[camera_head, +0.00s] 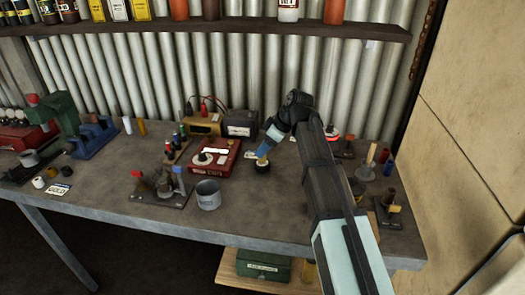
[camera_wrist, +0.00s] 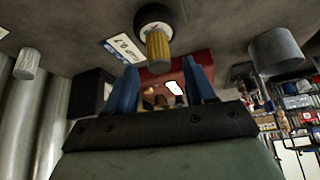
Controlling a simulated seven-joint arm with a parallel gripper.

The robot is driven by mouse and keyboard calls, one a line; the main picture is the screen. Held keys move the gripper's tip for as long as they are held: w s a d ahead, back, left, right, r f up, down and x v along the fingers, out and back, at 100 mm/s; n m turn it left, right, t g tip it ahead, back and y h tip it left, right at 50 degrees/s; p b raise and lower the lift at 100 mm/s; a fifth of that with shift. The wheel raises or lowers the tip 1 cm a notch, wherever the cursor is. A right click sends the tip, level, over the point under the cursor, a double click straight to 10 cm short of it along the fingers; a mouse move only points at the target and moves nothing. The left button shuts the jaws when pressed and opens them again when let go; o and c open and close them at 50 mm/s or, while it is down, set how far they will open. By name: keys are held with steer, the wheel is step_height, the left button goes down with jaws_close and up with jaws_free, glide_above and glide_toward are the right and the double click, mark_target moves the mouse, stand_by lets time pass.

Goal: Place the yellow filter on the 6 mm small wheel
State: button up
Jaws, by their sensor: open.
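The yellow filter (camera_wrist: 157,48) stands on a small black wheel (camera_wrist: 153,16) with a pale face, seen inverted in the wrist view. In the head view the yellow filter (camera_head: 262,156) shows just below my gripper (camera_head: 265,148), and the dark wheel (camera_head: 262,168) lies under it on the bench. My gripper (camera_wrist: 160,66) is open, its blue fingers on either side of the filter, near its free end. A gap shows between the filter and each finger. I cannot read a 6 mm marking on the wheel.
A white label (camera_wrist: 124,48) lies beside the wheel. A red instrument box (camera_head: 215,157) and a grey cup (camera_head: 208,194) stand to the left. My arm hides part of the right bench. Bare bench (camera_head: 260,215) lies in front of the wheel.

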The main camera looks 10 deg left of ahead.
steer(key=w+v, duration=0.1)
steer(key=v, duration=0.8)
steer(key=shift+s+d+r, duration=0.15)
steer(key=shift+s+r, duration=0.05)
steer(key=shift+s, duration=0.3)
